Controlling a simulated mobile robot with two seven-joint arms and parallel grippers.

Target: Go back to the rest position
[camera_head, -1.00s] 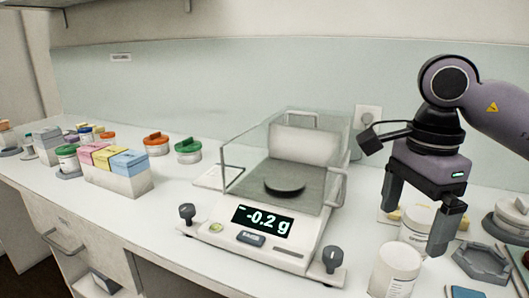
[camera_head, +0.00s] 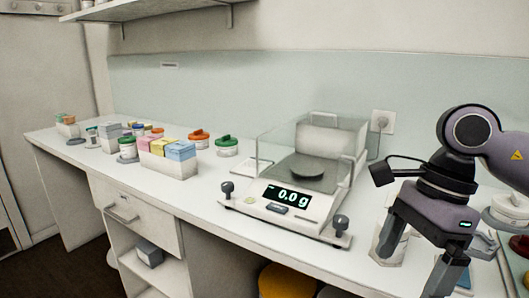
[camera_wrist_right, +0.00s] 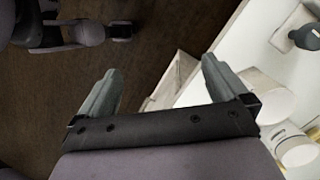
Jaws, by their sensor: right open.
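My right gripper (camera_head: 412,250) is at the lower right of the head view, in front of the bench's right part. Its two fingers stand wide apart with nothing between them. In the right wrist view the same gripper (camera_wrist_right: 160,85) is open and empty, with dark floor and the bench edge beyond it. My left gripper is not in the head view. The balance (camera_head: 286,208) stands on the bench, left of my right gripper, and its display reads 0.0 g. The balance pan (camera_head: 307,167) is bare.
The white bench (camera_head: 90,152) runs leftward with a box of coloured cartons (camera_head: 170,168), an orange-lidded jar (camera_head: 199,138) and a green-lidded jar (camera_head: 227,146). White tubs (camera_head: 392,244) stand behind my right gripper. A drawer (camera_head: 130,207) and open shelves are below. Yellow bins sit under the bench.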

